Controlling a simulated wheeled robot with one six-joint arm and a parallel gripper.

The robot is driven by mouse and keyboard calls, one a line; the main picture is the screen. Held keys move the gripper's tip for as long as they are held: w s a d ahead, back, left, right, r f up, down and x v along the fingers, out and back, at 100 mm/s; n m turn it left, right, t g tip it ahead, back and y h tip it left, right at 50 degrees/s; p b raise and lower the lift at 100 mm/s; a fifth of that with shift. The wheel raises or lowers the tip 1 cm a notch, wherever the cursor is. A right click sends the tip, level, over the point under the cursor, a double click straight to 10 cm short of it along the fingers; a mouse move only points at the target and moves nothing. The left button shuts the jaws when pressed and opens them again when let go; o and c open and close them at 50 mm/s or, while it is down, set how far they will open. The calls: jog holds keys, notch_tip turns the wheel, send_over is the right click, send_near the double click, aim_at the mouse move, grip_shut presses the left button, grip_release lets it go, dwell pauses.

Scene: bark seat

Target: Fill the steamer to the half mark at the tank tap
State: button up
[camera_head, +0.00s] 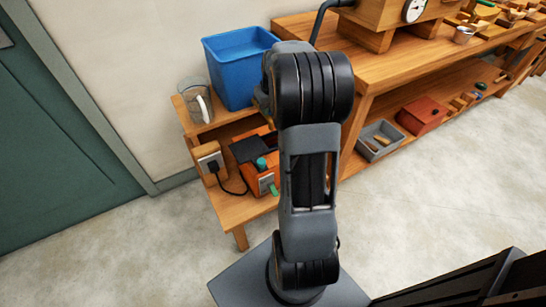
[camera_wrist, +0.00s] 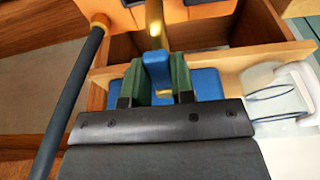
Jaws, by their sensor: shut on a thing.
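The blue tank (camera_head: 238,66) stands on the upper left shelf in the head view. The orange steamer (camera_head: 262,180), with a teal cap and dark top, sits on the lower shelf, partly hidden by my arm. In the wrist view, my gripper (camera_wrist: 158,78) has its green-padded fingers shut on a blue piece (camera_wrist: 156,64), which looks like the tap handle. A brass tap part (camera_wrist: 154,22) lies just beyond it. The head view hides my gripper behind the arm. I cannot make out a water level or half mark.
A clear jug (camera_head: 194,103) stands left of the tank; it also shows in the wrist view (camera_wrist: 270,95). A dark hose (camera_wrist: 72,100) runs along the left there. A grey tray (camera_head: 379,140) sits right.

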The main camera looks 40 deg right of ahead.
jog(key=shift+c, duration=0.4)
jog(key=n, duration=0.1)
jog(key=d+n, duration=0.1)
jog(key=n, duration=0.1)
jog(key=shift+w+d+y, duration=0.1)
jog(key=shift+w+y, duration=0.1)
jog(key=shift+y, duration=0.2)
jog(key=d+n+p, duration=0.1)
jog(key=n, duration=0.2)
jog(key=w+d+n+y+p, duration=0.1)
jog(key=n, duration=0.2)
jog(key=d+n+g+p, duration=0.1)
jog(key=n, duration=0.2)
jog(key=shift+w+d+n+y, duration=0.35)
jog(key=shift+n+y, duration=0.05)
jog(key=shift+s+a+f, duration=0.1)
jog(key=shift+f, duration=0.05)
dwell(5.5)
